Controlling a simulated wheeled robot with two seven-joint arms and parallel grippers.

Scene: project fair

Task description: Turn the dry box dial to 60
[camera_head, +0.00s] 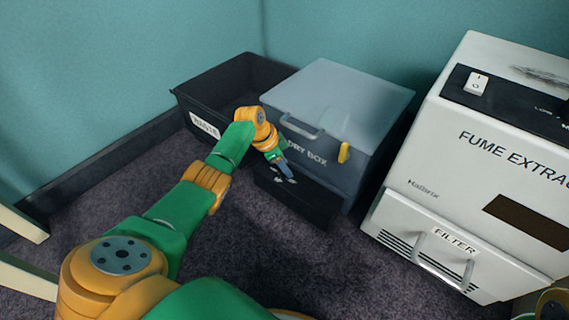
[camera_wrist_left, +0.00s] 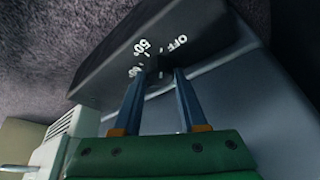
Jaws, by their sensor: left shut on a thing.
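The dry box (camera_head: 365,105) is a grey-blue box with a lid, a handle and a yellow latch. Its black control panel (camera_head: 305,203) juts out low at the front. My left gripper (camera_head: 286,172) is at the top of this panel. In the left wrist view, the two blue fingers of my left gripper (camera_wrist_left: 158,82) are shut on the small dark dial (camera_wrist_left: 154,70). White marks "OFF" and "50°" show around it, with another mark partly hidden by a finger. The dial's pointer cannot be made out. My right gripper is not in view.
A black waste bin (camera_head: 205,129) stands left of the dry box. A white fume extractor (camera_head: 430,195) with a filter drawer (camera_head: 430,255) stands at the right. Dark carpet (camera_head: 290,262) lies clear in front.

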